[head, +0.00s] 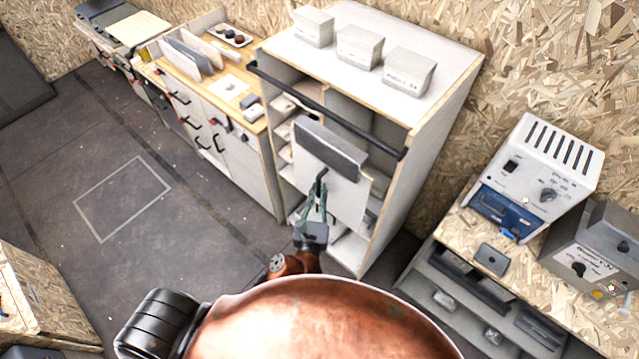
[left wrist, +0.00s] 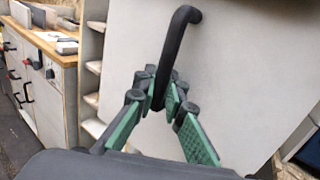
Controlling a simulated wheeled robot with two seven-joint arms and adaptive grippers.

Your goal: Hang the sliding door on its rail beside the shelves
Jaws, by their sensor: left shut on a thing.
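The sliding door (head: 325,180) is a pale panel with a grey strip (head: 331,150) along its top. It stands in front of the white shelf unit (head: 400,185), upright or nearly so. The dark rail (head: 325,110) runs across the upper front of the unit. The grey strip is just below the rail in the head view; I cannot tell whether they touch. My left gripper (head: 316,215) is shut on the door's black handle (left wrist: 178,50), with green-padded fingers around its lower part in the left wrist view (left wrist: 158,105). My right gripper is not in view.
Several pale boxes (head: 360,46) stand on top of the unit. A wooden-topped cabinet (head: 215,80) adjoins it on the left. A bench (head: 465,225) with a white device (head: 540,165) is at the right. The floor (head: 190,240) at left is clear.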

